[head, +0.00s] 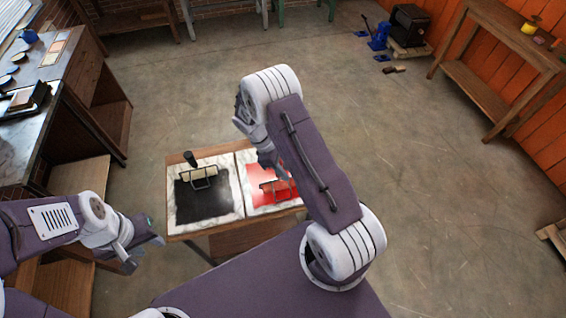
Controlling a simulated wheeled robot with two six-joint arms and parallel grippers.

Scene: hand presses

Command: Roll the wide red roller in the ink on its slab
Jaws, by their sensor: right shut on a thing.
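The red ink (261,172) is spread on a pale marbled slab (246,207) on the right half of a small wooden table. The wide red roller (276,187) is over this ink, with its wire frame showing; whether it touches the ink is hard to tell. My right gripper (270,158) is shut on the roller's handle, which is mostly hidden by the gripper and arm. My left gripper (146,256) is open and empty, to the left of the table's front corner.
A second marbled slab with black ink (203,203) lies beside the red one, with a black-handled roller (195,168) on it. A workbench (60,120) stands at left. Open floor (440,190) lies to the right.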

